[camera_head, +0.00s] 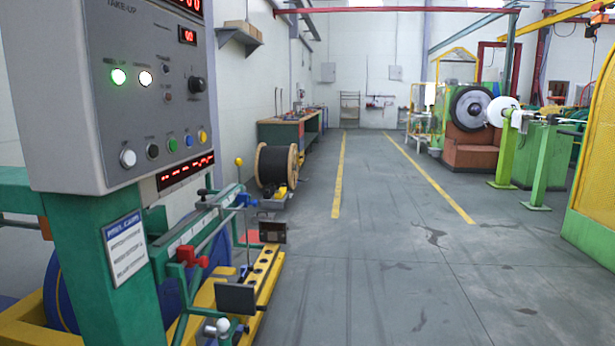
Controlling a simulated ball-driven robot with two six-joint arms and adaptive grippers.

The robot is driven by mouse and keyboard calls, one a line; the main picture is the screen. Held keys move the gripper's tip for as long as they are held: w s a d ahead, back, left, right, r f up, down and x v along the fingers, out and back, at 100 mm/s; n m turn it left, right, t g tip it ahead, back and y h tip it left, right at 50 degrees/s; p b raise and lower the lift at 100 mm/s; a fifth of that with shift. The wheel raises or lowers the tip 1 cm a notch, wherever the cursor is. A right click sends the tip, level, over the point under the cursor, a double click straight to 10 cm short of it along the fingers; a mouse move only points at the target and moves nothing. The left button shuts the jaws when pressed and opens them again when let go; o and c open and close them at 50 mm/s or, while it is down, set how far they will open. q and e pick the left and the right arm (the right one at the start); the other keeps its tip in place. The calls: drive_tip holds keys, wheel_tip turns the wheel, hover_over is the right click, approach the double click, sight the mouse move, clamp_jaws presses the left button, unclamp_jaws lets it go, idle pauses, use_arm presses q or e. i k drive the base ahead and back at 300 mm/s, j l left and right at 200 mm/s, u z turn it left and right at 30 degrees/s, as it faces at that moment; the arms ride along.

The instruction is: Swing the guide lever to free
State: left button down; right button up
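The take-up machine stands at the left, with a green and yellow frame (262,285) below a grey control panel (150,90). Several lever-like parts show on it: a thin upright rod with a yellow ball (239,161), a red handle (192,258) on the traverse bar, a blue piece (243,199) farther along the bar, and a pale ball knob (222,325) low at the front. I cannot tell which of these is the guide lever, or its position. Neither of my grippers is in view.
A black cable reel (276,166) stands behind the machine by the wall, near a workbench (288,131). The grey floor aisle (385,250) between yellow lines is clear. A yellow guard (595,190) stands at the right edge, with green stands (545,165) behind it.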

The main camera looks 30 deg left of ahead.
sight(238, 163)
drive_tip(key=i+l, duration=0.1)
drive_tip(key=i, duration=0.95)
drive_tip(key=i+j+u, duration=0.1)
drive_tip(key=i+u, duration=0.35)
drive_tip(key=i, duration=0.25)
drive_tip(key=i+l+u, duration=0.2)
drive_tip(key=i+u, duration=0.25)
drive_tip(key=i, duration=0.3)
drive_tip(key=i+j+u, duration=0.1)
drive_tip(key=i+u, duration=0.15)
drive_tip(key=u, duration=0.2)
drive_tip(key=i+u, duration=0.4)
drive_tip(key=i+l+u, duration=0.1)
drive_tip(key=u, duration=0.35)
drive_tip(key=i+l+u, duration=0.2)
drive_tip(key=u, duration=0.2)
drive_tip(key=i+l+u, duration=0.1)
drive_tip(key=i+u, duration=0.25)
drive_tip(key=i+l+u, duration=0.2)
drive_tip(key=u, duration=0.15)
